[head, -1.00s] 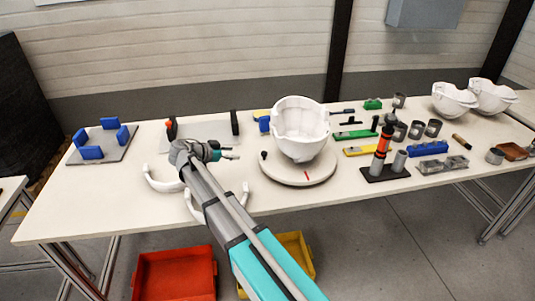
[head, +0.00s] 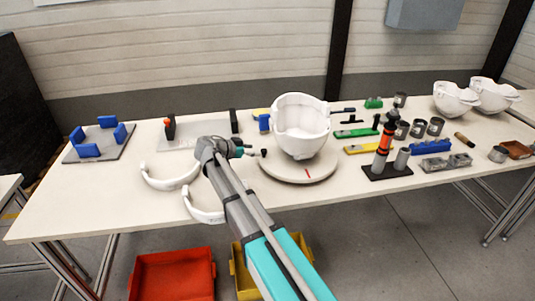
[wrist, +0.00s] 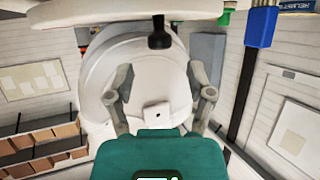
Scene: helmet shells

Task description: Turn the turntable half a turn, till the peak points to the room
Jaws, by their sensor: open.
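The round pale turntable (head: 318,172) lies on the long table, with a red mark on its front rim. A white helmet shell (head: 301,128) sits on it; I cannot tell surely which part is the peak. A black knob (head: 264,153) stands up at the turntable's left rim. My gripper (head: 248,150) is just left of the knob, fingers toward it. In the wrist view, which looks upside down, my gripper (wrist: 160,78) is open and empty. The knob (wrist: 159,36) shows ahead, centred between the fingers and apart from them. The shell (wrist: 140,75) fills the background.
A bottle-like orange and black tool (head: 384,142) stands in a dark base right of the turntable. Grey cups, blocks and coloured tools lie farther right. Red (head: 172,275) and yellow bins are on the floor.

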